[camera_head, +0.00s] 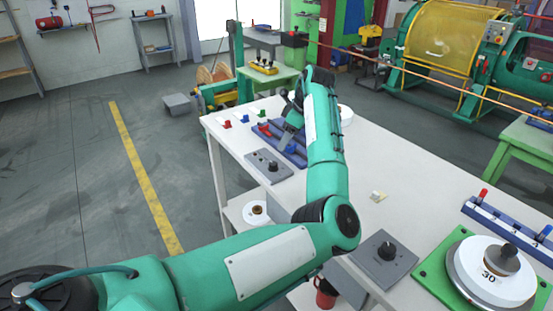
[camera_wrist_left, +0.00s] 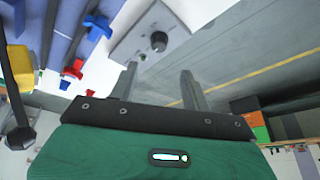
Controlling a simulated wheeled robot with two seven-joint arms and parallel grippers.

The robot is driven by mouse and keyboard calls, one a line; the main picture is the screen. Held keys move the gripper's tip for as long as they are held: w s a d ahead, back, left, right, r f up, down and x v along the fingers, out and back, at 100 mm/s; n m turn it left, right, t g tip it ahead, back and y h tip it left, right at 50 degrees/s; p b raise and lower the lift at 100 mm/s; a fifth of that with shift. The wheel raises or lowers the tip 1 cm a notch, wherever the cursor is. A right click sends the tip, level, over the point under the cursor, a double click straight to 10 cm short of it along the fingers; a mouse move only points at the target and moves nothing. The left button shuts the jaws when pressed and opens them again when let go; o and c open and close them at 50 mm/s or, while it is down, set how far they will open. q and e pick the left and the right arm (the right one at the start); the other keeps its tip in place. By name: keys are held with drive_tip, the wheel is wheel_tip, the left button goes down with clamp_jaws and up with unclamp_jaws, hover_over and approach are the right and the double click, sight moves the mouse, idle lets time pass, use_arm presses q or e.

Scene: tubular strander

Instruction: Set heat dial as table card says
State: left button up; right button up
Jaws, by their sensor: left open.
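A grey box with a black knob (camera_head: 268,165) sits on the white table's left part; a grey box with a black knob also shows ahead of my fingers in the wrist view (camera_wrist_left: 159,41). Another grey box with a black knob (camera_head: 387,250) sits at the table's front edge. I cannot tell which is the heat dial; their markings are too small to read. A small pale item (camera_head: 377,196) lies mid-table, possibly the card, unreadable. My left gripper (camera_wrist_left: 158,69) is open and empty, above the table's left part, apart from the knob. My right gripper is not in view.
A blue rack (camera_head: 296,154) with coloured pieces lies beside the left grey box. The table's middle (camera_head: 420,185) is mostly clear.

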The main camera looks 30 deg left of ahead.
sight(274, 163)
use_arm(q)
drive_tip(key=x, duration=0.9)
drive_tip(key=shift+f, duration=0.15)
drive_tip(key=shift+a+f, duration=0.1)
drive_tip(key=shift+f, duration=0.25)
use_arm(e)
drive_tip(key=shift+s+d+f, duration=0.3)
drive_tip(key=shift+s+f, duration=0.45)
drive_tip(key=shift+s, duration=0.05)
use_arm(q)
drive_tip(key=shift+c, duration=0.2)
drive_tip(key=shift+p, duration=0.35)
drive_tip(key=c, duration=0.9)
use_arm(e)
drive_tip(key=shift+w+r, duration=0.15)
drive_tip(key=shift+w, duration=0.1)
